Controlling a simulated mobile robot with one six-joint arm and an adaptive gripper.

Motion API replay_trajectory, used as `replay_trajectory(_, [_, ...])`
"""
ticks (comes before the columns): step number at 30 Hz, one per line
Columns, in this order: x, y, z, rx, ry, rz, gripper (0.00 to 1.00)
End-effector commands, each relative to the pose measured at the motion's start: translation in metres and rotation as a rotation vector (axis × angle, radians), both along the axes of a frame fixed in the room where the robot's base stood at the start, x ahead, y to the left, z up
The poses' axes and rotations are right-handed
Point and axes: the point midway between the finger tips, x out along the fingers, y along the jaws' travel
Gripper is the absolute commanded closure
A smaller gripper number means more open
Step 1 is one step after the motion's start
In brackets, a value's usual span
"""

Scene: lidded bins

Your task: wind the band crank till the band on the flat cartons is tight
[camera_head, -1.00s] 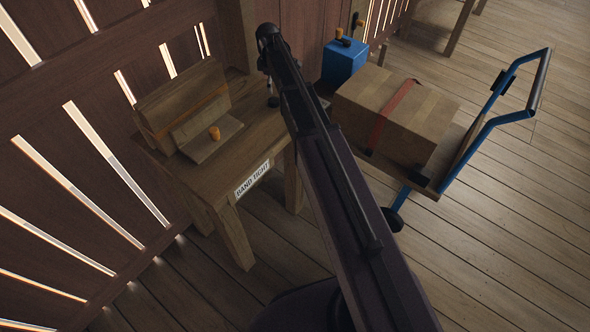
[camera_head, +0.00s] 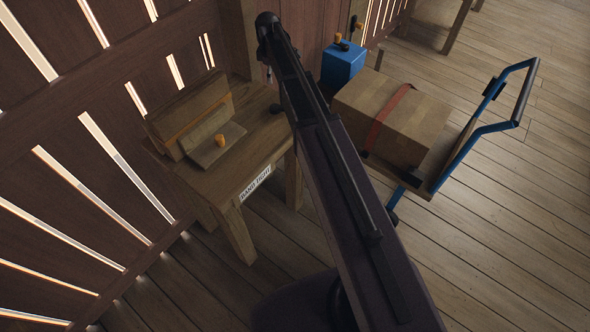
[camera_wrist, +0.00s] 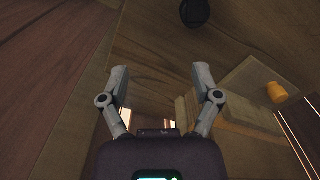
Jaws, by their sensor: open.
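The flat cartons (camera_head: 183,112) stand on edge on a wooden table (camera_head: 262,135), with an orange band (camera_head: 197,117) around them. A wooden plate (camera_head: 205,150) with an orange knob (camera_head: 220,140) is in front of them. The knob also shows at the right of the wrist view (camera_wrist: 277,92). I cannot tell whether this is the band crank. My gripper (camera_wrist: 160,80) is open and empty above the tabletop, with the knob to its right, apart from it. In the head view my arm hides most of the gripper.
A "BAND TIGHT" label (camera_head: 256,182) is on the table's front edge. A blue box (camera_head: 342,64) with black and orange handles stands behind. A blue-handled trolley (camera_head: 470,135) carries a red-banded box (camera_head: 410,122). A slatted wall (camera_head: 60,160) borders the left.

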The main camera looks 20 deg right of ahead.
Motion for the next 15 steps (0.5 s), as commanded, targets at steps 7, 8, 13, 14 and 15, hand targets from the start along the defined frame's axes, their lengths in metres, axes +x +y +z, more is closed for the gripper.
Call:
replay_trajectory(7, [0.000, 0.000, 0.025, 0.000, 0.000, 0.000, 0.19])
replay_trajectory(8, [0.000, 0.000, 0.028, 0.000, 0.000, 0.000, 0.19])
replay_trajectory(13, [0.000, 0.000, 0.042, 0.000, 0.000, 0.000, 0.19])
replay_trajectory(14, [0.000, 0.000, 0.044, 0.000, 0.000, 0.000, 0.19])
replay_trajectory(15, [0.000, 0.000, 0.047, 0.000, 0.000, 0.000, 0.19])
